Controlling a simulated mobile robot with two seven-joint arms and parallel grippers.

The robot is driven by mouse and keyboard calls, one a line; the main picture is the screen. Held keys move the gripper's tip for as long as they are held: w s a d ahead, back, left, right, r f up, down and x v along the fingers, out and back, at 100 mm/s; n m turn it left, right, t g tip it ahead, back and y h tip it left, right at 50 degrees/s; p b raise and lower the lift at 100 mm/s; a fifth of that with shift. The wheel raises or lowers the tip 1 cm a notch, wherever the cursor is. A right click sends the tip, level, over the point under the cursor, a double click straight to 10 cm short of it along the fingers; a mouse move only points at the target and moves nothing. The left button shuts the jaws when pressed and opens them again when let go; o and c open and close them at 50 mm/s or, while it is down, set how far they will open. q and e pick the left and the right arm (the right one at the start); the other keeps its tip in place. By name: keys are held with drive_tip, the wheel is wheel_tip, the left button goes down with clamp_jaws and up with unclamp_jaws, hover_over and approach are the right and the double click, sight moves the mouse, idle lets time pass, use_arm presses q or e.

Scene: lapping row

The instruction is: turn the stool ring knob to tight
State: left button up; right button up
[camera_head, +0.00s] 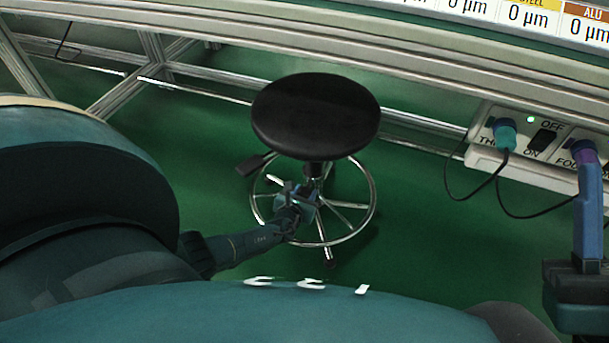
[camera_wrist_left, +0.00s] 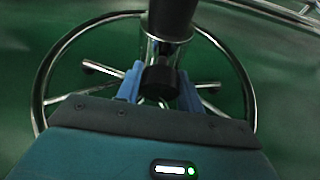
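The stool (camera_head: 316,112) has a round black seat and a chrome foot ring (camera_head: 367,218) around its column. In the left wrist view the black ring knob (camera_wrist_left: 160,82) sits on a shiny collar on the column, facing the camera. My left gripper (camera_head: 303,192) reaches in low, under the seat. Its blue fingers (camera_wrist_left: 160,74) stand on either side of the knob, very near its edges. I cannot tell whether they press on it. No tight mark on the knob is readable. A blue finger of my right gripper (camera_head: 588,215) shows at the right edge; its opening is hidden.
A metal bench frame (camera_head: 400,62) runs above and behind the stool. A white socket strip (camera_head: 535,150) with plugs, dark cables and a black switch hangs at the right. Green floor around the stool is clear.

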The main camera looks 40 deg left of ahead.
use_arm(q)
drive_tip(key=c, duration=0.4)
drive_tip(key=shift+c, duration=0.2)
drive_tip(key=shift+h, duration=0.3)
drive_tip(key=shift+a+n+h, duration=0.1)
drive_tip(key=shift+n+h, duration=0.5)
drive_tip(key=shift+n, duration=0.4)
drive_tip(key=shift+n+t+h, duration=0.5)
drive_tip(key=shift+n+h, duration=0.3)
drive_tip(key=shift+n, duration=0.5)
drive_tip(key=shift+w+r, duration=0.1)
drive_tip(key=o, duration=1)
